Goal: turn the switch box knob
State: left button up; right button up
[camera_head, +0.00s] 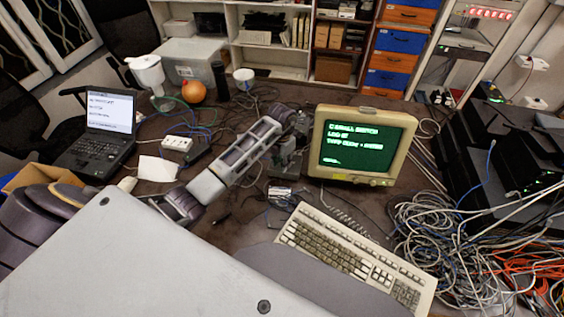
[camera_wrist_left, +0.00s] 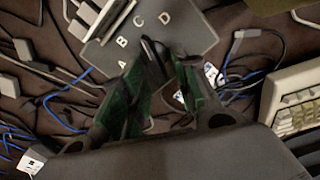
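The switch box (camera_wrist_left: 197,36) is a grey box with the letters A, B, C and D in an arc on its face, at the top of the left wrist view. A dark shape (camera_wrist_left: 152,50), likely its knob, stands inside the arc. My left gripper (camera_wrist_left: 166,58) is over the box face, its two green-padded fingers apart, with tips close around or beside this shape. I cannot tell whether they touch it. In the head view the left gripper (camera_head: 294,130) is left of the monitor and largely hides the box. My right gripper is in neither view.
A monitor (camera_head: 362,145) with green text stands just right of the left gripper. A keyboard (camera_head: 355,258) lies in front, with tangled cables (camera_head: 450,235) to its right.

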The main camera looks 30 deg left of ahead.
pick_arm(q)
grip_shut()
dwell(0.3)
